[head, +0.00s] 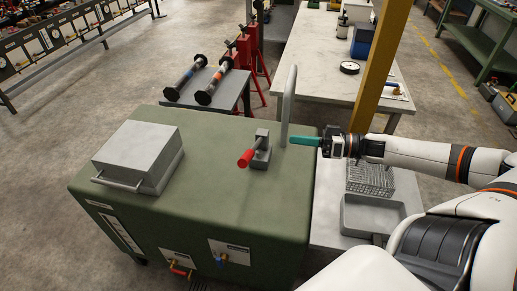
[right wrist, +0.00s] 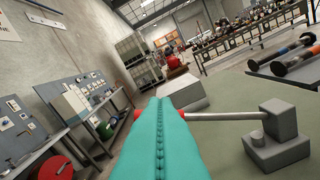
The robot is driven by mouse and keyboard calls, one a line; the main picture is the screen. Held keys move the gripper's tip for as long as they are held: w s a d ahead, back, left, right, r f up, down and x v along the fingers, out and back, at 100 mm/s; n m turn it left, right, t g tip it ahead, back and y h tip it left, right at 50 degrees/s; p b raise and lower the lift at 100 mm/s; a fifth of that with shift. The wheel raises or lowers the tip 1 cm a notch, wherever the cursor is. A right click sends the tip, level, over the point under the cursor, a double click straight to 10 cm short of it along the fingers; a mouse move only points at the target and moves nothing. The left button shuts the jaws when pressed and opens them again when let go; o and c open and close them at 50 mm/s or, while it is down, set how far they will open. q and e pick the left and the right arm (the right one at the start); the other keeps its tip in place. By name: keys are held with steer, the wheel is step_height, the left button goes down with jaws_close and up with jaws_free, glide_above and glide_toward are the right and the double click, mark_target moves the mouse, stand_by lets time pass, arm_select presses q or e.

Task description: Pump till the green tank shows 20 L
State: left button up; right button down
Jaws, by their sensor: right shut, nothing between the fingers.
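The green tank (head: 220,195) stands in the middle of the head view. A pump block (head: 262,148) on its top carries a lever with a red grip (head: 246,158). A white scale strip (head: 121,232) is on the tank's front left; its reading is too small to tell. My right gripper (head: 293,141), with teal fingers, is shut and empty, to the right of the pump and apart from the red grip. In the right wrist view the shut fingers (right wrist: 161,102) cover most of the red grip, and the pump block (right wrist: 275,135) is at right. My left gripper is out of view.
A grey box (head: 138,155) with a bar handle sits on the tank's left. A grey upright pipe (head: 289,100) rises behind the pump, close to my right fingers. A yellow post (head: 382,60) stands behind my right arm. Flanged spools (head: 213,85) lie on a bench behind.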

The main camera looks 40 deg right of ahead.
mark_target(253, 149)
steer(key=w+a+f+b, duration=0.4)
steer(key=w+a+b, duration=0.1)
steer(key=a, duration=0.3)
steer(key=shift+w+a+b, duration=0.25)
steer(key=shift+w+b, duration=0.15)
steer(key=shift+w, duration=0.5)
